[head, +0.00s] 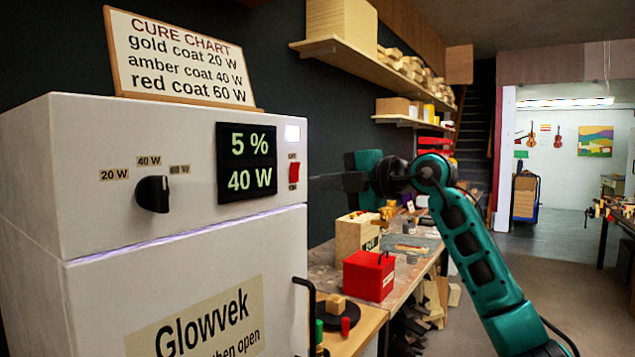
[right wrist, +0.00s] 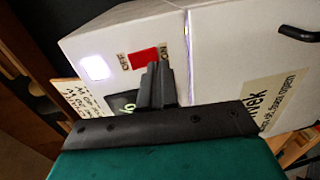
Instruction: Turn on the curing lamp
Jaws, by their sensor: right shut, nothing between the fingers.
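The curing lamp is a white cabinet (head: 90,150) filling the left of the head view. Its dark display (head: 247,162) reads 5 % and 40 W. A black knob (head: 152,194) sits below the 20 W, 40 W and 60 W labels. A red switch (head: 294,172) is at the panel's right edge, under a lit white square (head: 292,133). A violet-white glow shows along the door seam. My right gripper (head: 314,178) is shut and empty, its tips close to the switch. In the right wrist view the tips overlap the red switch (right wrist: 143,58); contact is unclear. My left gripper is out of view.
A cure chart (head: 180,60) stands on the cabinet: gold 20 W, amber 40 W, red 60 W. A black door handle (head: 306,300) sticks out below my right gripper. A red box (head: 369,276) and a wooden box (head: 355,236) stand on the bench behind.

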